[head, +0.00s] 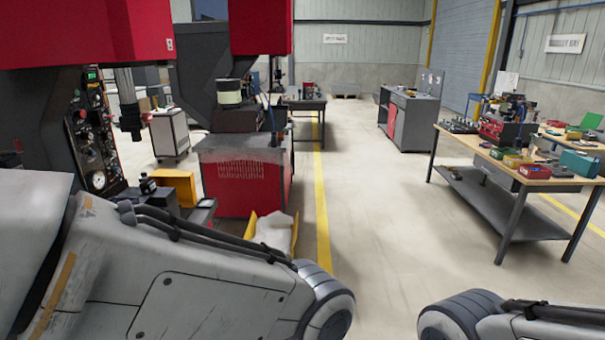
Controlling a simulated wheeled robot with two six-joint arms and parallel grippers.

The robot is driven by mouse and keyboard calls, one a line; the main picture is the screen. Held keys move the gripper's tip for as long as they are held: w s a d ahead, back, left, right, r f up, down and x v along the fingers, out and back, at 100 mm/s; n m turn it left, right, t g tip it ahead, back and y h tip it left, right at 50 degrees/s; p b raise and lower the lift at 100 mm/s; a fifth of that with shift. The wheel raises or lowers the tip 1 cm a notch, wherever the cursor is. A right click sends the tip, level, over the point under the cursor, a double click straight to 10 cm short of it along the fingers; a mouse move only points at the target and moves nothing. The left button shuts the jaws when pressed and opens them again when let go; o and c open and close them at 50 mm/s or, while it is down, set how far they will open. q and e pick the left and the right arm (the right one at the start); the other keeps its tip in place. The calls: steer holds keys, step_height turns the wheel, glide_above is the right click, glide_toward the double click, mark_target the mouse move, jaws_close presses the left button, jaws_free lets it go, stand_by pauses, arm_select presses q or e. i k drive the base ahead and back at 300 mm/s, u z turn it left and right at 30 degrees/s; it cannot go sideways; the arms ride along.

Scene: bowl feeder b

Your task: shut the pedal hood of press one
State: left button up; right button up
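A large press with a red upper housing (75,35) and a dark body stands close on the left; I cannot tell whether it is press one. Its side carries a panel of gauges and knobs (90,140). No pedal hood can be made out clearly. A yellow open-topped item (252,226) with pale contents is low down beside the red cabinet, partly hidden by my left arm. My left arm crosses the lower left and my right arm shows at the lower right. Both grippers are out of view.
A second red and black press (260,28) stands behind, with a red cabinet (230,195) and a yellow box (178,186) nearby. A yellow floor line (322,200) runs along the open aisle. A cluttered workbench (510,172) stands at right.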

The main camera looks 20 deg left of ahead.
mark_target(183, 182)
steer(key=u, duration=0.05)
steer(key=i, duration=5.15)
steer(key=u, duration=3.45)
